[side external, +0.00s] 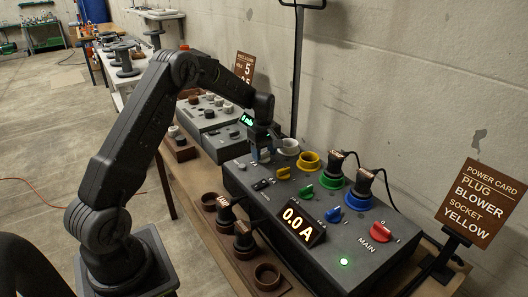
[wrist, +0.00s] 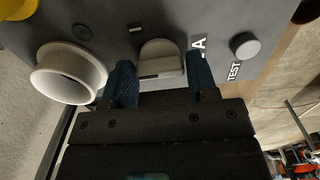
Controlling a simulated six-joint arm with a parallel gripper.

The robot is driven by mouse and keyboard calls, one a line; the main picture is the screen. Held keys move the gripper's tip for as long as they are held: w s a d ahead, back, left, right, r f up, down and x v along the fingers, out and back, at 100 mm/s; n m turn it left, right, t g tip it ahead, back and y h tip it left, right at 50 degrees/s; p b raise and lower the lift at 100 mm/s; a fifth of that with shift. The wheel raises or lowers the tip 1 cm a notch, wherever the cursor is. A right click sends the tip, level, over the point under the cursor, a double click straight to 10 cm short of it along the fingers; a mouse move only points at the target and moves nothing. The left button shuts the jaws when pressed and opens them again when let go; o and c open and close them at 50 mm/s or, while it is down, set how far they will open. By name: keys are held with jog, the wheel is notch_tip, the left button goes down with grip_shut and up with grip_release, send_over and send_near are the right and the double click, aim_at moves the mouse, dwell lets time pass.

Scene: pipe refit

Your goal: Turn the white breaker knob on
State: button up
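The white breaker knob (wrist: 161,58) is on the grey panel in the wrist view, beside lettering that ends in "A". My gripper (wrist: 162,80) has its two blue fingers apart, one on each side of the knob. The fingers are very close to the knob's sides, and I see no clear grip on it. In the side external view my gripper (side external: 262,152) points down at the far left end of the grey power box (side external: 320,245). The knob is hidden there behind the gripper.
A white socket ring (wrist: 68,73) stands close left of my fingers. A "TEST" button (wrist: 245,46) is to the right. Yellow (side external: 309,161), green (side external: 331,178) and blue (side external: 358,199) sockets line the box. The display (side external: 299,225) reads 0.0 A; the red MAIN knob (side external: 381,231) is far off.

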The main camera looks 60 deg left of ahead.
jog(key=c, duration=0.5)
jog(key=shift+m, duration=0.4)
jog(key=m, duration=0.6)
jog(key=shift+m, duration=0.3)
jog(key=m, duration=1)
jog(key=shift+r, duration=0.1)
jog(key=shift+m, duration=0.4)
